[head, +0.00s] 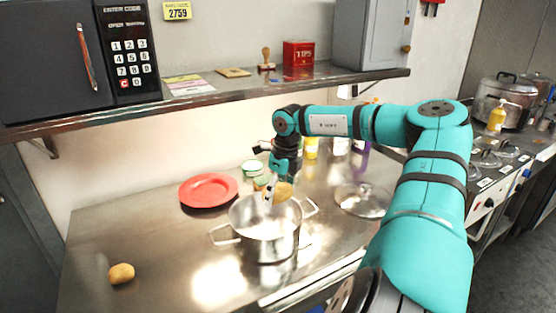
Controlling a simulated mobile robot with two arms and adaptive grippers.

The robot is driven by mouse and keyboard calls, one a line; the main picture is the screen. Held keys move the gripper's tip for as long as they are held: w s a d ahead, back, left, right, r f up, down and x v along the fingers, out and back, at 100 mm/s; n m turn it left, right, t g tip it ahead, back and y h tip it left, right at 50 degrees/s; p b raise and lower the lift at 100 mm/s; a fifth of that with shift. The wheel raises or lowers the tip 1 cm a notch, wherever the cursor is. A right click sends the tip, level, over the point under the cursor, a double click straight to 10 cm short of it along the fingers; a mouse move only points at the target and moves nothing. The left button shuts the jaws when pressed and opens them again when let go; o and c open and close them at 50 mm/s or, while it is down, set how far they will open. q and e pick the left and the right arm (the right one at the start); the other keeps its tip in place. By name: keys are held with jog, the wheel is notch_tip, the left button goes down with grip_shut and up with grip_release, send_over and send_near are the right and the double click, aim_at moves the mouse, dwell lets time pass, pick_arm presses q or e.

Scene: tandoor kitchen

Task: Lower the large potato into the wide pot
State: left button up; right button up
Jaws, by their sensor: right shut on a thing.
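My right gripper (278,182) points down over the wide pot (268,246), a steel pot with two side handles. It is shut on a yellow-brown potato (284,192), which is at the pot's opening near the back rim. I cannot tell whether the potato touches the pot. Another potato (121,273) lies on the steel counter at the front left. My left gripper is not in view.
A red plate (208,190) lies behind and left of the pot. A glass lid (363,199) lies to its right. Small cans (252,168) stand behind. A shelf (230,85) runs above the counter. The counter's left part is mostly clear.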

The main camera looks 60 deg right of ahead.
aim_at(282, 188)
jog(key=shift+f+b, duration=2.55)
jog(key=shift+f, duration=1.15)
jog(key=o, duration=1.2)
jog(key=shift+o, duration=0.2)
jog(key=r, duration=0.4)
jog(key=s+r, duration=0.1)
jog(key=r, duration=0.7)
jog(key=shift+s, duration=0.35)
